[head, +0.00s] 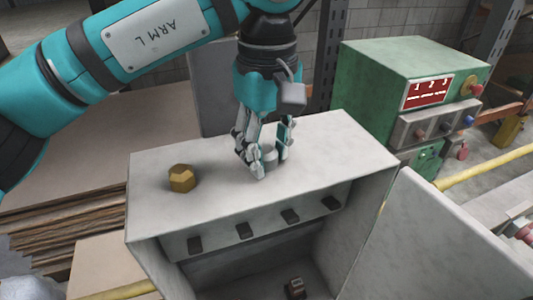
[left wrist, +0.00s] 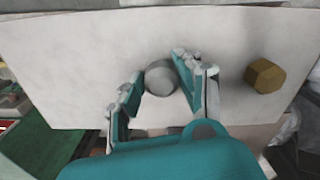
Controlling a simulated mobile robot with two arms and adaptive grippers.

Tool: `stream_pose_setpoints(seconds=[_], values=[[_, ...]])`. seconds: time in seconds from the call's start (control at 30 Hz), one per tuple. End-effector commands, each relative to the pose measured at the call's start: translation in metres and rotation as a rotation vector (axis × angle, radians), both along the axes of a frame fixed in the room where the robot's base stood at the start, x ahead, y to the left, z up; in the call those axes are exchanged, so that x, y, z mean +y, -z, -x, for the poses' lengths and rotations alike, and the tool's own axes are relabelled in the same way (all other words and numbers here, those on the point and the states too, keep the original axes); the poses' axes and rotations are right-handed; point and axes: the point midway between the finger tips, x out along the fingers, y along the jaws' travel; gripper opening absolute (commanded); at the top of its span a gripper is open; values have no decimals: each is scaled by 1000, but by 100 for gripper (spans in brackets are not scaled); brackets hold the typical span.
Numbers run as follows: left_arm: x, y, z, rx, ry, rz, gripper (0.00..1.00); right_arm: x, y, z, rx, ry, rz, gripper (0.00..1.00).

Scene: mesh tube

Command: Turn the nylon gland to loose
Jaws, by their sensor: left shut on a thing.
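The nylon gland is a pale grey round piece (head: 270,156) on the top face of a grey-white metal enclosure (head: 335,140). My left gripper (head: 266,163) points down from above, with its fingers on either side of the gland and shut on it. In the left wrist view the gland (left wrist: 161,77) sits between the fingertips, and its base is partly hidden by them. A brass hexagonal gland (head: 182,178) stands apart on the same face. It also shows in the left wrist view (left wrist: 265,76). My right gripper is not in view.
A green box with a red display (head: 428,92) and knobs stands right of the enclosure. The enclosure's open front shows several dark square pieces (head: 290,216) in a row. A panel or door (head: 440,250) spreads at front right. Stacked boards (head: 50,240) lie at left.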

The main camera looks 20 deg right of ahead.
Motion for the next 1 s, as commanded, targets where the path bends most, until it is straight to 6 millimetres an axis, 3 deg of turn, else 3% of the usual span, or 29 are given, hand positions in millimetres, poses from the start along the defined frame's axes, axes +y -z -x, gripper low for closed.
stream_pose_setpoints(seconds=[1.0], values=[[-3, 0, -4, -3, -968, 3, 3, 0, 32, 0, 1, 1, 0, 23]])
